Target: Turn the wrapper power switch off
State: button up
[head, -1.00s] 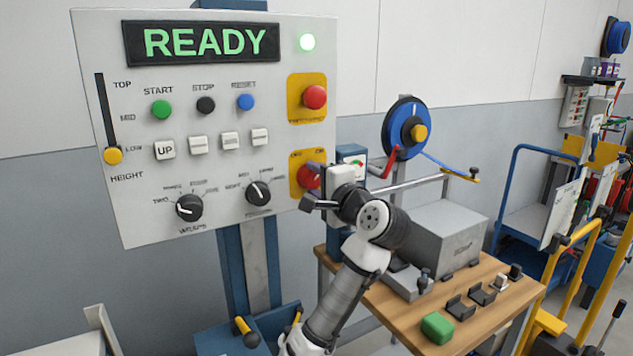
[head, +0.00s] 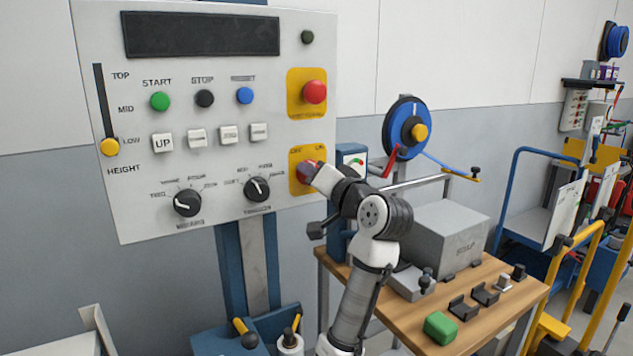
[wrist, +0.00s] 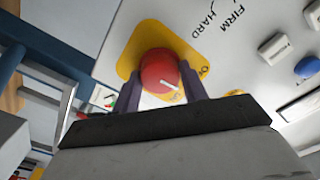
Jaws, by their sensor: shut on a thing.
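The wrapper power switch is a red rotary knob (head: 303,172) on a yellow plate (head: 296,188) at the lower right of the panel. OFF and ON labels sit above it. My gripper (head: 311,172) is shut on the knob, its wrist tilted over in the head view. In the wrist view my gripper (wrist: 158,84) has one dark finger on each side of the red knob (wrist: 157,66), whose white mark shows. The panel display (head: 200,34) is blank and the round lamp (head: 307,37) is dark.
A red push button (head: 314,92) on its own yellow plate is just above. Two black dials (head: 187,203) are at the panel's lower left. A wooden bench (head: 405,325) with a grey box (head: 445,243) stands right of the panel, under a blue reel (head: 398,125).

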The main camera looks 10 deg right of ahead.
jog(key=shift+n+b, duration=1.25)
jog(key=shift+n, duration=2.85)
jog(key=o, duration=1)
jog(key=b+v, duration=0.2)
jog(key=v, duration=1.2)
jog(key=shift+b, duration=0.3)
